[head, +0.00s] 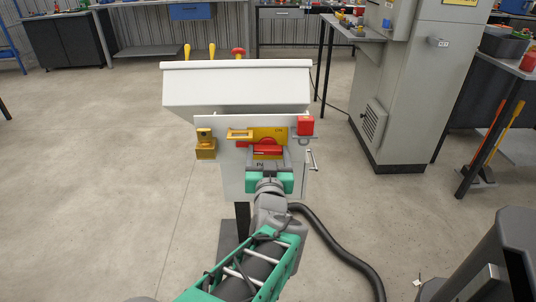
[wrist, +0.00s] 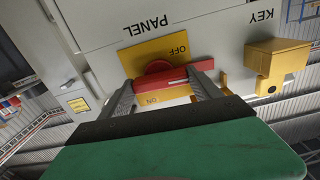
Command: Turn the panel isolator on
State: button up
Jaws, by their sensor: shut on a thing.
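The panel isolator has a yellow plate (wrist: 126,58) marked OFF and ON, with a red round hub and a red bar handle (wrist: 174,77). The wrist view shows the lettering upside down. The bar lies across the plate between the two words, slightly tilted. In the head view the red handle (head: 267,149) sits on the yellow plate (head: 268,132) on the white panel front.
A yellow lock block (wrist: 275,65) hangs by the word KEY; it also shows in the head view (head: 205,150). A yellow hasp (head: 240,133), a red block (head: 305,125) and a crank (head: 312,160) flank the isolator. A grey cabinet (head: 400,90) stands right; the floor left is clear.

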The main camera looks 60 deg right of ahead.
jog(key=m, duration=0.4)
jog(key=shift+m, duration=0.3)
jog(key=m, duration=0.4)
jog(key=m+p, duration=0.1)
jog(key=m, duration=0.4)
jog(key=shift+p, duration=0.35)
jog(key=shift+m+p, duration=0.75)
jog(key=shift+m, duration=1.15)
jog(key=o, duration=1.4)
